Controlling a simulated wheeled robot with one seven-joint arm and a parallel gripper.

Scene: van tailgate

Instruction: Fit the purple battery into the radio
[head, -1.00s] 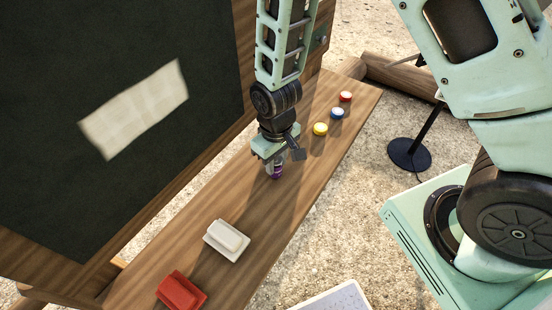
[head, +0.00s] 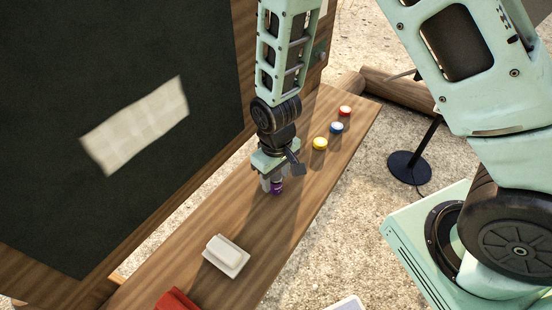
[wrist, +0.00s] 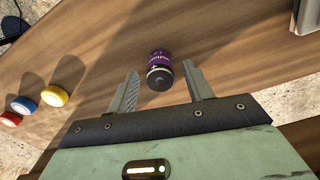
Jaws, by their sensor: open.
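The purple battery (head: 277,187) is on the wooden ledge, a short cylinder with a dark end. In the wrist view the battery (wrist: 159,62) shows its purple side with pale lettering and its dark end towards me. My gripper (wrist: 160,70) is open, one finger on each side of the battery, with gaps visible. In the head view my gripper (head: 269,184) is low at the ledge and partly covers the battery. A white block on a plate (head: 226,254) and a red block (head: 177,301), cut by the frame edge, lie nearer; I cannot tell which is the radio.
Yellow (head: 320,143), blue (head: 337,128) and red (head: 345,111) round pieces stand along the ledge beyond my gripper. A dark board (head: 110,60) with a pale sheet rises at the left. The ledge (head: 205,280) is clear between the battery and white block.

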